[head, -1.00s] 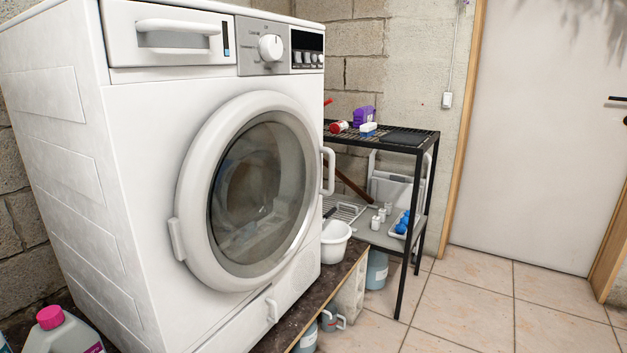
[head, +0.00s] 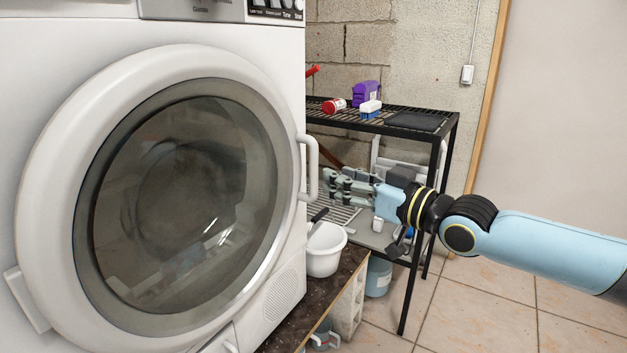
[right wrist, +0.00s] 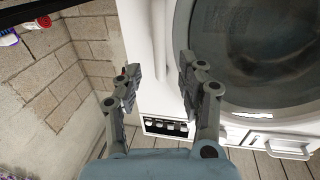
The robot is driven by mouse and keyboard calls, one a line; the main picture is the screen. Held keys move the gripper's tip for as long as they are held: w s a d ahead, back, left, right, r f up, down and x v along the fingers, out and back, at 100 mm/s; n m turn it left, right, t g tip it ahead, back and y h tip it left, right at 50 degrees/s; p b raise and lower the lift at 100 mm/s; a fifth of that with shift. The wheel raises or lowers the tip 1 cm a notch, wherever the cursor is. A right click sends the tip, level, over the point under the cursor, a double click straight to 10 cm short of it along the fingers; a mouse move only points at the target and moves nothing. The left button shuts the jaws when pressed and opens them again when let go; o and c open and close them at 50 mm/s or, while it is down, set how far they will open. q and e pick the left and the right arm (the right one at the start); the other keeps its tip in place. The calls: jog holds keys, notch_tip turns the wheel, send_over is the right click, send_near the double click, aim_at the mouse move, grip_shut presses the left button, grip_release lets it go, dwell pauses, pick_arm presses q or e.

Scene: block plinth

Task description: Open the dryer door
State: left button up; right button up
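The white dryer (head: 60,60) fills the left of the head view. Its round door (head: 45,200) with dark glass is shut. The white door handle (head: 314,170) sticks out at the door's right edge. It also shows in the right wrist view (right wrist: 160,40), ahead of and between the fingers. My right gripper (head: 330,186) is just right of the handle, pointing at it. In the right wrist view the gripper (right wrist: 159,72) has its two fingers apart, with nothing gripped. Whether a finger touches the handle I cannot tell. My left gripper is not in view.
A black metal shelf (head: 452,135) with small items stands behind my right gripper. A white bucket (head: 325,262) sits below it on the dark plinth top (head: 345,270). Tiled floor (head: 480,300) lies open at the lower right.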

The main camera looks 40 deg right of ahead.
aim_at(317, 170)
jog(key=w+b, duration=0.1)
jog(key=w, duration=0.1)
jog(key=w+b, duration=0.2)
jog(key=w+a+b, duration=0.1)
jog(key=w+b, duration=0.1)
jog(key=shift+w+a+f, duration=0.1)
jog(key=shift+w+f, duration=0.25)
jog(key=shift+w+a+r, duration=0.1)
jog(key=shift+w+r, duration=0.1)
jog(key=shift+w, duration=0.25)
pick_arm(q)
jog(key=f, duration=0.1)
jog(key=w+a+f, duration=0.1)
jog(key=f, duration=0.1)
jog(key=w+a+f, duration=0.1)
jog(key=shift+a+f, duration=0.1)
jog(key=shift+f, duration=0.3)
pick_arm(e)
grip_shut()
